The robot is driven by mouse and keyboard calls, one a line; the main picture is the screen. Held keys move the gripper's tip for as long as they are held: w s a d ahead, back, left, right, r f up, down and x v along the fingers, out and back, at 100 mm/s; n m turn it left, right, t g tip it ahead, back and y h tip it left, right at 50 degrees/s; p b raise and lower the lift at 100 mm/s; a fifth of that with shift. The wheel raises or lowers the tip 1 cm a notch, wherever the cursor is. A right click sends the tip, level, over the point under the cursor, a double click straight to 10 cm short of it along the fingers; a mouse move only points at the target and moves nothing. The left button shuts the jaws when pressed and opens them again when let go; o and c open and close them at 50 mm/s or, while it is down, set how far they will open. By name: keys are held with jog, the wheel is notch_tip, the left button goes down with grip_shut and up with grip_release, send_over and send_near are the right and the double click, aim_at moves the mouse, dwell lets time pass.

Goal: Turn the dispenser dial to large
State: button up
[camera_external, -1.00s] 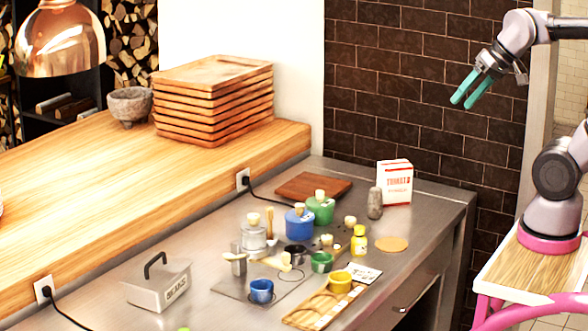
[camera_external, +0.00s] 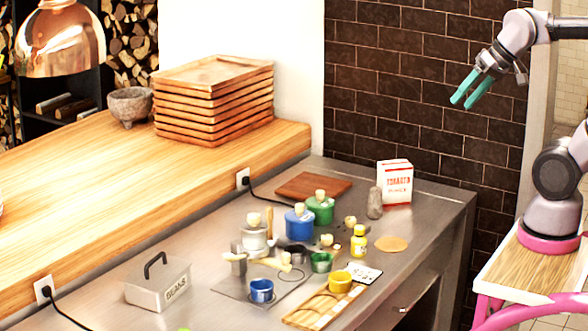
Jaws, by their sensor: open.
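I cannot clearly make out a dial or its size marks at this scale. A clear and grey canister with a pale knob (camera_external: 255,238) stands among the pots on the steel counter and may be the dispenser. A small grey metal vessel (camera_external: 237,262) stands just left of it, with pale cream pieces (camera_external: 283,261) to the right. My gripper (camera_external: 464,100) is open and empty, with teal fingers pointing down and left. It hangs in the air before the dark brick wall, well right of and above the counter items, touching nothing.
Blue (camera_external: 299,224) and green (camera_external: 320,210) lidded pots, small cups and a yellow bottle (camera_external: 359,241) crowd the counter's middle. A red-and-white carton (camera_external: 395,183) and grey stone cylinder (camera_external: 374,204) stand right. A beans box (camera_external: 158,284) sits left. The right counter end is mostly clear.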

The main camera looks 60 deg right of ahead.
jog(key=shift+s, duration=0.1)
jog(key=n+g+y, duration=0.1)
jog(key=n+g, duration=0.3)
jog(key=n, duration=0.9)
send_over(254, 215)
jog(key=s+d, duration=0.3)
notch_tip(254, 215, down, 14)
jog(key=x, duration=1.1)
grip_shut()
